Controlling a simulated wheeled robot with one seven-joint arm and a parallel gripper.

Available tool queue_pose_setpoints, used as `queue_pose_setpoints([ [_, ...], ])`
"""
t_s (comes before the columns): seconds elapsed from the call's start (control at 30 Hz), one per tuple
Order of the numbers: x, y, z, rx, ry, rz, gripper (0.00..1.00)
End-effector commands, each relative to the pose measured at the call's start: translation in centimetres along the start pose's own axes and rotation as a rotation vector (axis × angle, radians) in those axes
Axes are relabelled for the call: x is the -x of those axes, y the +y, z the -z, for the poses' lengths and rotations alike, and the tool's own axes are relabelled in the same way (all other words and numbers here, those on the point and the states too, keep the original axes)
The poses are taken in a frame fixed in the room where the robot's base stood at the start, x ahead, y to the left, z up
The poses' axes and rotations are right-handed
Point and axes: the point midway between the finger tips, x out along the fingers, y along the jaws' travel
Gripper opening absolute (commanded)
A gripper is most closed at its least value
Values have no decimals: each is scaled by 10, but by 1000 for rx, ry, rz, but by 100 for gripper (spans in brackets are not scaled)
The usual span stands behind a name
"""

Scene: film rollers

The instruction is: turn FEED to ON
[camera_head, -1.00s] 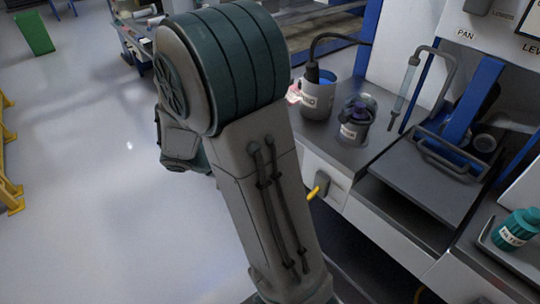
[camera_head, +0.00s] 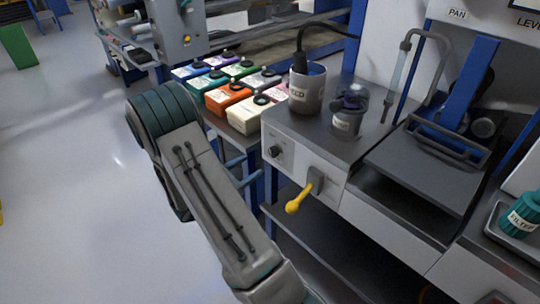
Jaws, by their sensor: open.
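A small dark round knob (camera_head: 275,152) sits on the pale front panel of the bench unit, with a tiny mark beside it too small to read. Right of it, a yellow-handled lever (camera_head: 299,201) on a grey mount sticks out and points down to the left. I cannot read which control is FEED or where ON is. A grey cup (camera_head: 306,103) above, with a dark hose in it, has a label that seems to end in "ED". My arm stands left of the panel; my gripper is not visible.
A cart with several coloured boxes (camera_head: 229,97) stands behind the arm. A small jar (camera_head: 347,121) stands by the cup, and a dark flat tray (camera_head: 424,172) lies to the right. A teal FILTER bottle (camera_head: 522,215) is at the right edge.

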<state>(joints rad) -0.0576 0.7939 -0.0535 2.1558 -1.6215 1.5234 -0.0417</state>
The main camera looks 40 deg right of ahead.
Motion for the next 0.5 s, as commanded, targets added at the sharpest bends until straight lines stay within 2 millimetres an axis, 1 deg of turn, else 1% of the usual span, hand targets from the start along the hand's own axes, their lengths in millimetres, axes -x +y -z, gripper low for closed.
queue_pose_setpoints([
  [0.03,-13,-1,0,-1,-2,5,55],
  [0.2,-50,-1,0,-2,-1,5,55],
  [0.3,-68,-1,0,-2,0,4,55],
  [0.4,-81,-1,0,-2,0,3,55],
  [0.5,-90,0,0,-2,1,2,55],
])
